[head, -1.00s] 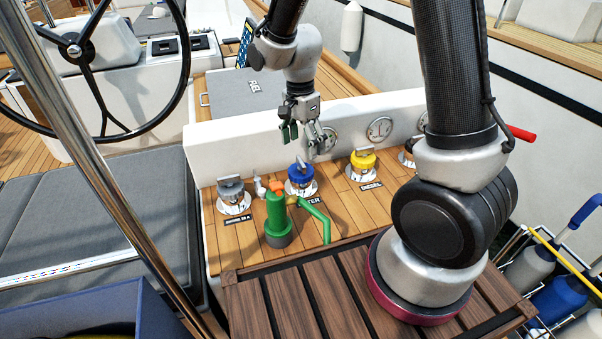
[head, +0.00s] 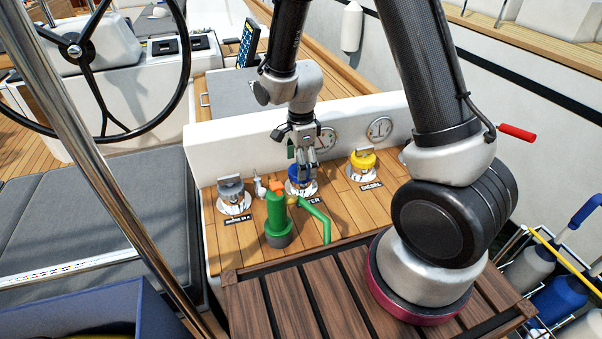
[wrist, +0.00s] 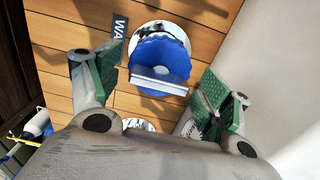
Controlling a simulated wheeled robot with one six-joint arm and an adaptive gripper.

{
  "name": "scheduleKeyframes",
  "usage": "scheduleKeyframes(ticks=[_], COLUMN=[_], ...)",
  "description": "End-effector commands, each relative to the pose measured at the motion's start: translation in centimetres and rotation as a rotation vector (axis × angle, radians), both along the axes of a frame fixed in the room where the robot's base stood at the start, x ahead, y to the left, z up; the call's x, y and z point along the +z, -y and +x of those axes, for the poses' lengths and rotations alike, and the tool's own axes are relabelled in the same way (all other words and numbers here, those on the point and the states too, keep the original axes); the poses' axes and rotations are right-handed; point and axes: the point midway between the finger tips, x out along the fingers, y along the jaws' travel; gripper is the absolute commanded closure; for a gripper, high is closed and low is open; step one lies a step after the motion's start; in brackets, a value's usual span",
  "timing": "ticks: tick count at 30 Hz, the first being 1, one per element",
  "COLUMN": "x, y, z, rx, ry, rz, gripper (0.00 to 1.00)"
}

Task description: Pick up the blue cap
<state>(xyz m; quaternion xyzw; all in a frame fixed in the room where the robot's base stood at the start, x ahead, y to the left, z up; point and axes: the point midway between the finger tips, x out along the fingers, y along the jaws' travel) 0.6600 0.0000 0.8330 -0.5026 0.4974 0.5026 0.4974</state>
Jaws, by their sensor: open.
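The blue cap (head: 299,173) sits on its round metal deck plate, beside the WATER label, on the wooden deck. In the wrist view the blue cap (wrist: 160,62) shows a raised grey bar across its top. My gripper (head: 305,168) is just above the cap and partly covers it in the head view. In the wrist view my gripper (wrist: 160,88) is open, with one green-padded finger to each side of the cap's bar. I see no clear contact between the fingers and the cap.
A green hand pump (head: 277,215) with a spout stands close in front of the cap. A grey cap (head: 231,188) is to the left and a yellow cap (head: 363,160) to the right. A white upright panel (head: 235,145) with gauges rises behind.

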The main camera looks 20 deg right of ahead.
Motion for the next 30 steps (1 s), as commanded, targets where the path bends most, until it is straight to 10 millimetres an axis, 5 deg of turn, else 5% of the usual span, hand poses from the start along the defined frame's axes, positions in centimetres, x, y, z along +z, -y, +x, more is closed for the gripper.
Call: scheduleKeyframes(ticks=[4,13,23,30], x=[0.0,0.0,0.8,5.5], y=[0.0,0.0,0.0,0.0], z=[0.0,0.0,0.1,0.1], rx=[0.0,0.001,0.001,0.001], ry=[0.0,0.0,0.003,0.006], rz=[0.0,0.0,0.001,0.002], gripper=[0.21,0.75,0.76,0.76])
